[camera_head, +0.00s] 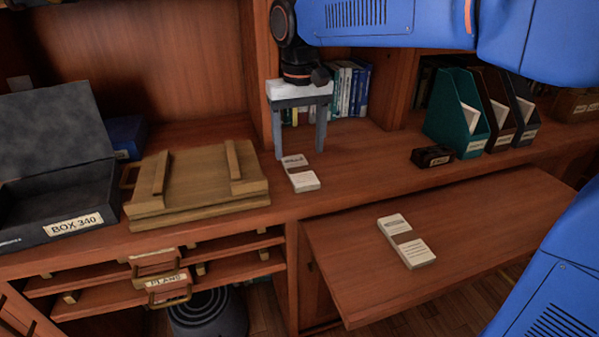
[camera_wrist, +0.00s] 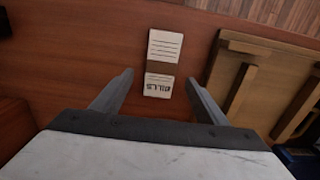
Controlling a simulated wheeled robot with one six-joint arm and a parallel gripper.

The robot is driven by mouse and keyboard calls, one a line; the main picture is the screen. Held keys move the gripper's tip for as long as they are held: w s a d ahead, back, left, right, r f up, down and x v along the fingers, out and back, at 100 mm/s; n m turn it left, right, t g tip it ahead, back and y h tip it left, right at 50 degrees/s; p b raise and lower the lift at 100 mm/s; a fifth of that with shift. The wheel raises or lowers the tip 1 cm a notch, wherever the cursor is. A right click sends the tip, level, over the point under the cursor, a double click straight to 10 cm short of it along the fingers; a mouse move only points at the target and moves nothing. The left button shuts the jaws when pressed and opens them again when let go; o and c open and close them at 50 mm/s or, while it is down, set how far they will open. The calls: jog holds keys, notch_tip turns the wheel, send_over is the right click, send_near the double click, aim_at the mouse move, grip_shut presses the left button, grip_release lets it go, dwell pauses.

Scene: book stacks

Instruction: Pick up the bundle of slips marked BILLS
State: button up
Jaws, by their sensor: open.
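The bundle marked BILLS (camera_wrist: 161,64) is a stack of white slips with a brown band around its middle. It lies flat on the wooden desk, and its label reads upside down in the wrist view. In the head view the bundle (camera_head: 300,174) lies just below my gripper (camera_head: 305,152). My gripper is open and empty, pointing down, with its two grey fingers apart. In the wrist view the fingers (camera_wrist: 155,88) stand to either side of the bundle's near end, with gaps on both sides. A second banded bundle (camera_head: 406,241) lies on the pull-out board; its label is too small to read.
A wooden board with battens (camera_head: 190,184) lies close to the left of the bundle. Further left is an open grey box marked BOX 340 (camera_head: 60,205). A small dark block (camera_head: 432,156) and upright file holders (camera_head: 456,118) stand to the right. The pull-out board (camera_head: 480,225) is mostly clear.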

aim_at(299, 168)
notch_tip(299, 168, down, 5)
dwell(0.3)
jog(key=c, duration=1.2)
